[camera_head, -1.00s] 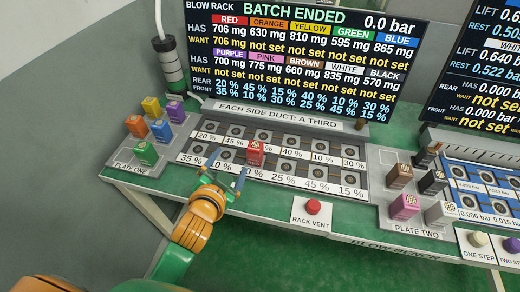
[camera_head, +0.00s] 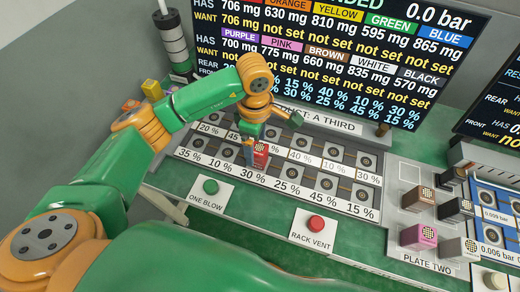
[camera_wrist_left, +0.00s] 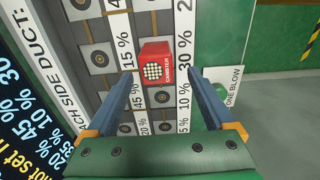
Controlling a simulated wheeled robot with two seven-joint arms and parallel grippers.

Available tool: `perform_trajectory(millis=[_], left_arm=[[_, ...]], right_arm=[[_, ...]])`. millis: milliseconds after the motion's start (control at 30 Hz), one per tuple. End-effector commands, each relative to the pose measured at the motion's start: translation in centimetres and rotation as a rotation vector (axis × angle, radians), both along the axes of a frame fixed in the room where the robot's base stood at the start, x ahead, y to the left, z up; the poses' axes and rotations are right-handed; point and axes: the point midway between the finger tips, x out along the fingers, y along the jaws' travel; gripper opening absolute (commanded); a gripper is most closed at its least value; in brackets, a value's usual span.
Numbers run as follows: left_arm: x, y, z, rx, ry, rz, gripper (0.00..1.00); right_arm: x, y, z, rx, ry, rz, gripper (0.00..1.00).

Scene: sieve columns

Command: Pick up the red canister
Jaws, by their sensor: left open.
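The red canister (camera_head: 261,154) stands in the front row of the rack, at a 30 % label. It also shows in the left wrist view (camera_wrist_left: 156,62), with its dotted top facing the camera. My left gripper (camera_head: 256,138) is over the rack close to the canister and hides part of it in the head view. In the left wrist view the left gripper (camera_wrist_left: 139,74) is open, its two blue fingers wide apart with the canister in the gap between their tips. I cannot tell whether either finger touches it. My right gripper is not in view.
The rack (camera_head: 330,207) has otherwise empty round seats. The one blow button (camera_head: 210,186) and rack vent button (camera_head: 316,223) sit in front. Plate two (camera_head: 408,255) at the right holds several canisters. A large display (camera_head: 330,60) stands behind.

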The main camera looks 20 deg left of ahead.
Motion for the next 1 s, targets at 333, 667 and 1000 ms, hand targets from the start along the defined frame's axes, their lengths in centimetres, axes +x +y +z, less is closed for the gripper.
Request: perform_trajectory(millis=[333,667,1000], left_arm=[[0.2,-0.6,-4.8,-0.005,0.001,-0.002,0.88],[0.3,-0.6,-4.8,-0.006,0.0,-0.002,0.39],[0.3,-0.6,-4.8,-0.007,0.0,-0.002,0.0]], right_arm=[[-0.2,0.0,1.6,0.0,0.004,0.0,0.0],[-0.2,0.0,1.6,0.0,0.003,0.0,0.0],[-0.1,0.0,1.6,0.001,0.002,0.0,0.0]])
